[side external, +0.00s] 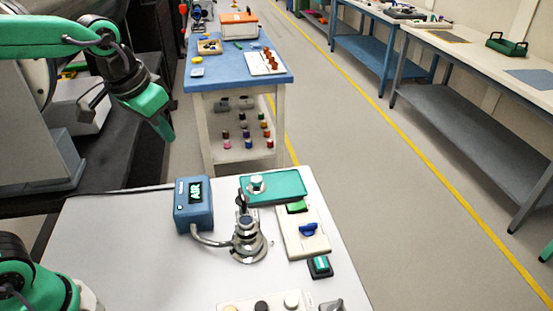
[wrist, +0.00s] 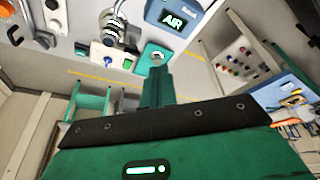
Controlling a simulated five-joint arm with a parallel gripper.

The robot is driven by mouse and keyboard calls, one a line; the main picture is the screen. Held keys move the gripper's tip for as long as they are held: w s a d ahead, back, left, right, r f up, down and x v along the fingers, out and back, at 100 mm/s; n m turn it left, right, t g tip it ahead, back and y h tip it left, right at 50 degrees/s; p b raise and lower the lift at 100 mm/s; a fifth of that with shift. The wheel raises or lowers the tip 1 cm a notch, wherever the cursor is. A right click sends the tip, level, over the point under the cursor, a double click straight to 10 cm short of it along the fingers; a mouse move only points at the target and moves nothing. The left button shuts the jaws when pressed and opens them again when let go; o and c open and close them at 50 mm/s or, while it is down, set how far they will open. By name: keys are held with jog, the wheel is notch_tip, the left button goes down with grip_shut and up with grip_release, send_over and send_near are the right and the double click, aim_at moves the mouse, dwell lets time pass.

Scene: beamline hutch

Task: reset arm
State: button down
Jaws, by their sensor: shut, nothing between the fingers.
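My gripper (side external: 163,119) hangs at the upper left in the side external view, above and behind the near white table (side external: 120,245) and clear of it. Its green fingers are closed together with nothing between them. In the wrist view my gripper (wrist: 158,75) shows as a green finger pointing toward the table items. No object touches it in either view.
On the near table stand a blue AIR box (side external: 194,205), a metal fitting with a hose (side external: 247,240), a teal plate (side external: 273,187) and a switch panel (side external: 304,234). A blue-topped cart (side external: 225,75) stands behind. The grey floor (side external: 380,190) at right is open.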

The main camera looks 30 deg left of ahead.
jog(key=s+a+f+n+t, duration=0.1)
jog(key=s+a, duration=0.3)
jog(key=s, duration=0.6)
jog(key=shift+s+f+t, duration=0.3)
jog(key=shift+f+t, duration=0.1)
jog(key=shift+f, duration=0.25)
jog(key=c, duration=2.2)
grip_release()
